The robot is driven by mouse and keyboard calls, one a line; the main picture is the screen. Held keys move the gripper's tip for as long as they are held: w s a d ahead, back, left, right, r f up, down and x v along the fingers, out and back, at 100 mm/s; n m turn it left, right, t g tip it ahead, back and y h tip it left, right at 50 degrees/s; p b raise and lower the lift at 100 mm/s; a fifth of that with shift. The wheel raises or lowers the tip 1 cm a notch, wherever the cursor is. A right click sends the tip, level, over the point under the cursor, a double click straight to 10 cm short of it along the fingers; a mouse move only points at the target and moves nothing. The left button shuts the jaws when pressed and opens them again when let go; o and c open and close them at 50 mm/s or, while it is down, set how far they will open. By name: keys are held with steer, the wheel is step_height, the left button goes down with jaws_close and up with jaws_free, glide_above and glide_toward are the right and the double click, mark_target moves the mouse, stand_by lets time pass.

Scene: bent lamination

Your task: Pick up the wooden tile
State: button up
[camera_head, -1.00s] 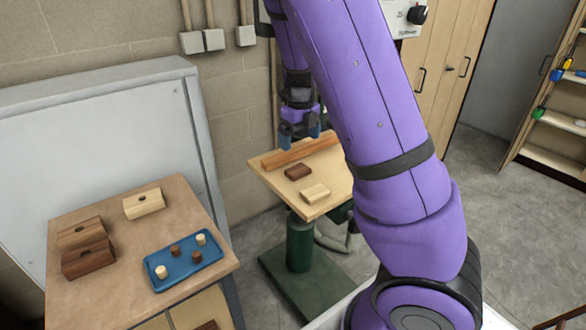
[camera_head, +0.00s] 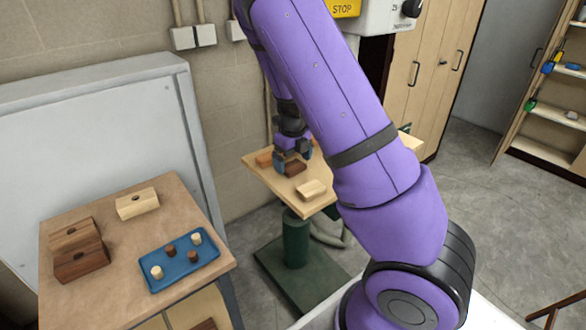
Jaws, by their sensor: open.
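A dark brown wooden tile (camera_head: 294,169) lies on the light wooden top of the drill-press-like stand (camera_head: 275,187). A pale wooden tile (camera_head: 311,190) lies in front of it, slightly to the right. My gripper (camera_head: 293,160) is open and low over the dark tile, its blue fingers at the tile's far side and ends. I cannot tell whether the fingers touch the tile. The pale tile is clear of the gripper.
A long reddish wooden strip (camera_head: 264,159) lies at the back of the stand's top, mostly hidden by my gripper and arm. At left, a brown table (camera_head: 120,250) holds wooden blocks (camera_head: 137,203) and a blue tray (camera_head: 182,264) with several small pegs. A wall stands close behind.

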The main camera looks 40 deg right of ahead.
steer(key=shift+f, duration=0.75)
steer(key=shift+c, duration=0.5)
steer(key=c, duration=0.8)
steer(key=shift+r, duration=0.1)
